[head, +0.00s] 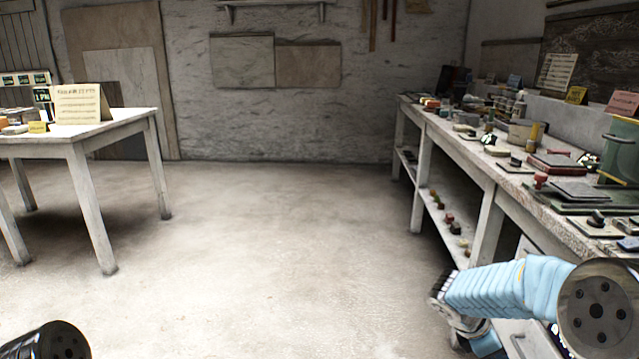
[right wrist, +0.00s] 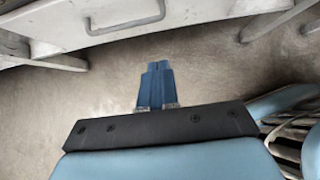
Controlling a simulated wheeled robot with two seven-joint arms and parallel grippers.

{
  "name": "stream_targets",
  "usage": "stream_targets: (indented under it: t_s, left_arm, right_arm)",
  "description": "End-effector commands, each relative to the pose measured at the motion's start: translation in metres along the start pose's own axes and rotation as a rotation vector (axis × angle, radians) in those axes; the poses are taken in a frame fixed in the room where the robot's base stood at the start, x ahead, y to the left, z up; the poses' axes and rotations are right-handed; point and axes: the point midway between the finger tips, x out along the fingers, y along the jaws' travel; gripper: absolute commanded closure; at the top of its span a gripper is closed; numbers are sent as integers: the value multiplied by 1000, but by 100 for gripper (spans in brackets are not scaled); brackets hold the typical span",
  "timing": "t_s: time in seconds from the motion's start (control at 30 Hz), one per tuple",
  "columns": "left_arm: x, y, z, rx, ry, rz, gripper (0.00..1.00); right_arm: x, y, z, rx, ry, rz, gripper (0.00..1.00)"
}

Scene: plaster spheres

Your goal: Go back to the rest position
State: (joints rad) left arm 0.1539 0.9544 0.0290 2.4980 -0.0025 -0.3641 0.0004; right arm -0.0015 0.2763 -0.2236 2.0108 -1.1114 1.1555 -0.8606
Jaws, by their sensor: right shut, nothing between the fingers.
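My right gripper (right wrist: 156,68) shows in the right wrist view, with its blue fingers together and nothing between them. It points over bare floor, below a drawer front with a metal handle (right wrist: 125,22). In the head view my right arm is bent at the lower right, beside the long workbench (head: 455,138); its gripper cannot be made out there. Only a dark round part of my left arm shows at the bottom left of the head view, and my left gripper is out of the picture. I can make out no plaster spheres.
A white table (head: 100,135) with a sign card (head: 80,105) stands at the left. The concrete floor (head: 270,240) between them is clear. Boards lean against the back wall.

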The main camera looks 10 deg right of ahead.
Motion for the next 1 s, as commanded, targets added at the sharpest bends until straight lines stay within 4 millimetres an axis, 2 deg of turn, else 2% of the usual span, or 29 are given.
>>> stream_targets:
  t_s: [0.13,0.17,0.2,0.27,0.3,0.4,0.5,0.6,0.7,0.8,1.0]
  left_arm:
    - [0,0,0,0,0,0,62]
    - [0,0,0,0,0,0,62]
    - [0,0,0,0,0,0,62]
    - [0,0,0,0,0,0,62]
    - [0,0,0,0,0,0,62]
    - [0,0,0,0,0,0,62]
    - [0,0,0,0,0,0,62]
    - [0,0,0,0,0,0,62]
    - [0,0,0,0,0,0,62]
    - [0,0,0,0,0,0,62]
    - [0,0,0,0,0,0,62]
  right_arm:
    - [23,-19,-109,62,254,-52,100]
    - [26,-26,-135,90,316,-75,100]
    - [29,-38,-169,136,399,-112,100]
    - [31,-58,-218,225,518,-183,100]
    - [31,-73,-251,297,594,-242,100]
    - [26,-114,-324,537,752,-424,100]
    - [21,-152,-378,840,831,-615,100]
    - [23,-174,-402,1088,834,-734,100]
    - [26,-186,-412,1243,818,-789,100]
    - [28,-190,-414,1309,809,-806,100]
    - [28,-189,-414,1318,810,-806,100]
